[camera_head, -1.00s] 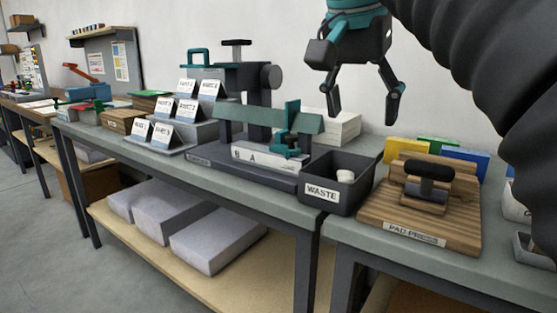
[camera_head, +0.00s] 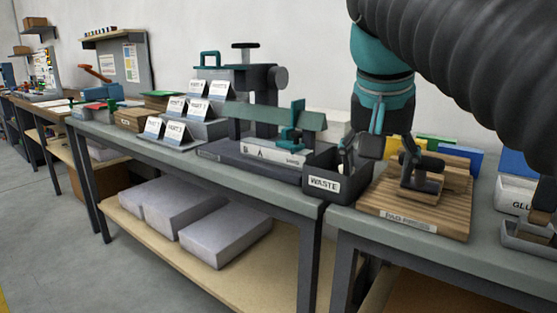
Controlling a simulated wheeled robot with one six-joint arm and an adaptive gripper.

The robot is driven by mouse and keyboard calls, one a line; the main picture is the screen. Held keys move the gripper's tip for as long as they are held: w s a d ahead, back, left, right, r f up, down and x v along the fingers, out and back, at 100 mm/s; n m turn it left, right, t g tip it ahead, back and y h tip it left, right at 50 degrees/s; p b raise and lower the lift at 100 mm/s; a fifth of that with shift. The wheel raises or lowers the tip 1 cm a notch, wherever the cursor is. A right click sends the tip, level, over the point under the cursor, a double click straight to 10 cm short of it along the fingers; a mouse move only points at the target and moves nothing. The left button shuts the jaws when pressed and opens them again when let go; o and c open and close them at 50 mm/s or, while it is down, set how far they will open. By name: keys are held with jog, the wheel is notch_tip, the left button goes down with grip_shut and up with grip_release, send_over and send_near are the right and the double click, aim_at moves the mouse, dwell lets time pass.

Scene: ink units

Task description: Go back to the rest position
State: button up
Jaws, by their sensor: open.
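My gripper (camera_head: 377,165) hangs from the black and teal arm at the right of the head view. Its fingers are spread apart with nothing visible between them. It points down, in front of or above the right side of the WASTE bin (camera_head: 325,184) and the left part of the wooden PAD PRESS (camera_head: 385,212). Its right finger overlaps the dark press handle (camera_head: 428,164) in the picture. I cannot tell whether they touch.
The bench to the left holds a press-like machine (camera_head: 265,118) and several small cards on stands (camera_head: 170,131). Yellow, green and blue blocks (camera_head: 465,160) stand behind the pad press. A GLUE container (camera_head: 517,194) is at the right. Floor at the left is clear.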

jog(key=s+f+n+y, duration=0.1)
jog(key=s+f, duration=0.4)
jog(key=f, duration=0.8)
jog(key=s+d+f+n+t+y, duration=0.1)
jog(key=s+f+n, duration=0.2)
jog(key=f, duration=1.1)
jog(key=shift+s+d+f, duration=0.3)
jog(key=shift+s, duration=0.75)
